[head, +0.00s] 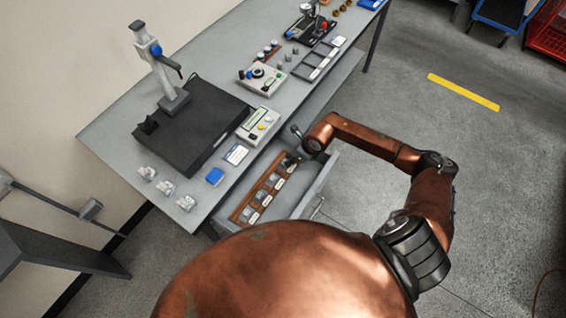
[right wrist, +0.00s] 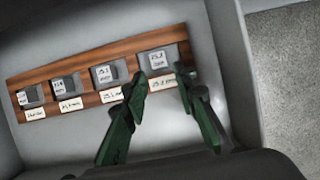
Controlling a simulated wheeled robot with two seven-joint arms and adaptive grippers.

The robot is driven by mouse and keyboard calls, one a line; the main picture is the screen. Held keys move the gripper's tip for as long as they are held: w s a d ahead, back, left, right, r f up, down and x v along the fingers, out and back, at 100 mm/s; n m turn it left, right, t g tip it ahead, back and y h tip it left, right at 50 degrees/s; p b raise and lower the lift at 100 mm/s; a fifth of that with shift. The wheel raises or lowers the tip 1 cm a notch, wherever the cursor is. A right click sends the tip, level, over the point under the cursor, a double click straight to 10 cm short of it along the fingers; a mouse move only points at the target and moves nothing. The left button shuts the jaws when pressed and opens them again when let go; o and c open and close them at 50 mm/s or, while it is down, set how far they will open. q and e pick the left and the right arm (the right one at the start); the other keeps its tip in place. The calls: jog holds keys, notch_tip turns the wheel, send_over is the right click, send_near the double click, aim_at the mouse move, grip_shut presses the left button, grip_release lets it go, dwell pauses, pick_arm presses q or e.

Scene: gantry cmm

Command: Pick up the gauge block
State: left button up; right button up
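Several grey gauge blocks sit in a row in a wooden rack (head: 240,213) inside an open drawer, with white labels in front of them. In the right wrist view the rack (right wrist: 131,72) runs across the drawer, and the rightmost gauge block (right wrist: 157,60) is just beyond my right gripper (right wrist: 163,78). The green fingers are apart, one toward each side of that block, with nothing between them. Whether they touch it I cannot tell. In the head view my right gripper (head: 292,157) is over the drawer's far end, partly hidden by my arm. My left gripper is not in view.
The open drawer (head: 318,187) has walls close around the rack. Open floor lies to the right.

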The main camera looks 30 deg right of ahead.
jog(key=x, duration=0.6)
jog(key=shift+a, duration=0.1)
jog(key=shift+r, duration=0.1)
jog(key=shift+c, duration=0.2)
grip_shut()
